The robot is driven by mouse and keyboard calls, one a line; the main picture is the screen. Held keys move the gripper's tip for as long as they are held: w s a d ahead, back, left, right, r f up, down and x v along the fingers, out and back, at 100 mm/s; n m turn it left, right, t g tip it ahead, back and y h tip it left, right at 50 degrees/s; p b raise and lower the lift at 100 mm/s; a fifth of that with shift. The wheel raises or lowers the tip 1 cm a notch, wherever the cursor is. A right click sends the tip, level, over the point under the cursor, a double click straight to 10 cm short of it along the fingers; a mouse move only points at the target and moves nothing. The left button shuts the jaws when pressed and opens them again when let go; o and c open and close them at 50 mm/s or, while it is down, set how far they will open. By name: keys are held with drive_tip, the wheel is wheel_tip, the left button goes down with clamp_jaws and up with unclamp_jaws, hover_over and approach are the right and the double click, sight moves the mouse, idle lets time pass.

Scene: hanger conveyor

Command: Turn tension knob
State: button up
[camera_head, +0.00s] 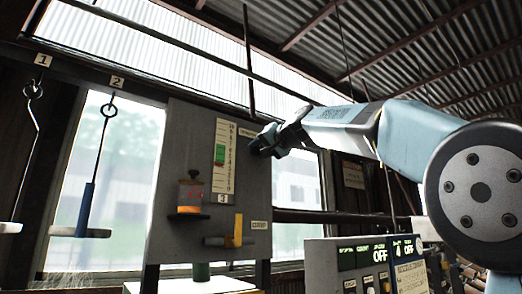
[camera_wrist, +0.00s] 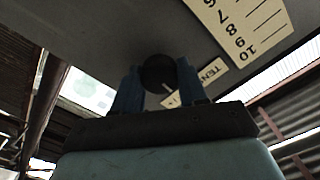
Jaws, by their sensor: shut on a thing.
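The tension knob (camera_wrist: 159,73) is a dark round knob on the grey panel (camera_head: 180,135). In the wrist view it sits between the two blue-grey fingers of my gripper (camera_wrist: 157,85), which is shut on it. In the head view my gripper (camera_head: 264,141) reaches the panel's upper right from the right, and it hides the knob there. A tension scale (camera_head: 222,155) with numbers and a green bar is left of my gripper. The scale also shows in the wrist view (camera_wrist: 235,28), with a partly hidden label starting "TEN" (camera_wrist: 212,73).
An orange lamp-like part (camera_head: 190,196) and a yellow lever (camera_head: 238,228) are on the panel below. Numbered hangers (camera_head: 86,205) hang at the left, clear of my arm.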

drive_tip(key=shift+w+d+m, duration=0.1)
drive_tip(key=shift+d+m, duration=0.05)
drive_tip(key=shift+m, duration=0.85)
drive_tip(key=o, duration=0.7)
drive_tip(key=shift+w+d, duration=0.1)
drive_tip(key=o, duration=0.4)
drive_tip(key=shift+c, duration=0.2)
drive_tip(key=v, duration=1.3)
drive_tip(key=shift+s, duration=0.4)
drive_tip(key=shift+d+f, duration=0.15)
